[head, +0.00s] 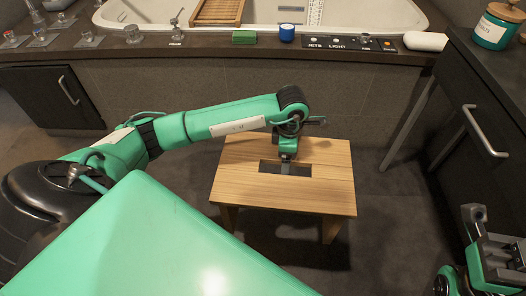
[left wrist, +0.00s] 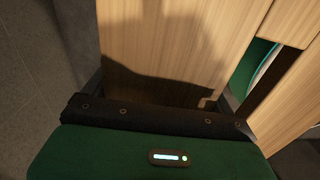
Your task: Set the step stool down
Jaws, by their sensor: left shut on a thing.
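The step stool (head: 325,185) is light wood with a dark slot in its top. It appears upright in front of the tub; two legs show below the top. I cannot tell whether the feet touch the floor. My left gripper (head: 287,165) reaches down over the stool's top and is shut on it at the slot. The stool's wood (left wrist: 170,35) fills much of the left wrist view, close to the gripper. My right gripper (head: 497,258) is at the lower right, apart from the stool and partly cut off; its jaw opening is unclear.
The bathtub deck (head: 220,52) runs behind, with a green block (head: 244,37), a blue jar (head: 287,32) and a rolled white towel (head: 425,41). A dark cabinet (head: 480,95) with a handle stands at the right. Dark floor (head: 390,225) is clear right of the stool.

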